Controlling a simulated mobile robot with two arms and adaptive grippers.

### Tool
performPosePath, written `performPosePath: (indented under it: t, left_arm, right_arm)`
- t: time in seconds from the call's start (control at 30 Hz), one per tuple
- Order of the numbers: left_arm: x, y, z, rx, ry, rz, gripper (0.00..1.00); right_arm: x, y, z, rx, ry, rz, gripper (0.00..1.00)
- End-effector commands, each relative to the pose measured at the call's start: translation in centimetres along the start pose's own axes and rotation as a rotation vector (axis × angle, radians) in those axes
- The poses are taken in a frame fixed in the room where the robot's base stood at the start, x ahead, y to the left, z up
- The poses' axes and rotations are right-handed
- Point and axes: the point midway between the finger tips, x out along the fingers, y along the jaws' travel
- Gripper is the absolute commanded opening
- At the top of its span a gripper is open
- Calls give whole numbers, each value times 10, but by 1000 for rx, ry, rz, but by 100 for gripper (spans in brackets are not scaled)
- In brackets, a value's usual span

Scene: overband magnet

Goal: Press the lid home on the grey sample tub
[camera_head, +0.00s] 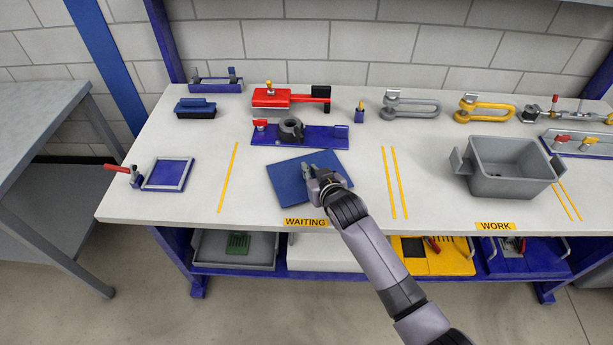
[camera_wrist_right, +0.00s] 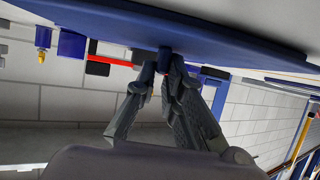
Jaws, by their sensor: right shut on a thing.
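The grey sample tub (camera_head: 508,188) stands open on the right of the bench, behind the WORK label. It has grey side lugs, and I can see into it. A flat blue lid (camera_head: 288,182) is over the WAITING area, left of the tub and well apart from it. My right gripper (camera_head: 308,172) is at the lid's middle. In the right wrist view my right gripper (camera_wrist_right: 168,70) is shut on a small blue knob on the lid (camera_wrist_right: 120,22). I cannot tell whether the lid rests on the bench. My left gripper is not in view.
A blue fixture (camera_head: 320,138) with a grey ring stands behind the lid. A red clamp tool (camera_head: 270,97), grey shackle (camera_head: 410,106) and yellow shackle (camera_head: 485,109) lie along the back. A blue framed plate (camera_head: 168,174) is at left.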

Motion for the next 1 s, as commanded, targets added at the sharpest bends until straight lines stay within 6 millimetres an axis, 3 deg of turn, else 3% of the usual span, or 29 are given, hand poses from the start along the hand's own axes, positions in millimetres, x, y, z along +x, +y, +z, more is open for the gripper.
performPosePath:
  t: [1.0]
  left_arm:
    - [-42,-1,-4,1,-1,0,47]
  right_arm:
    - [-18,0,-38,1,1,0,0]
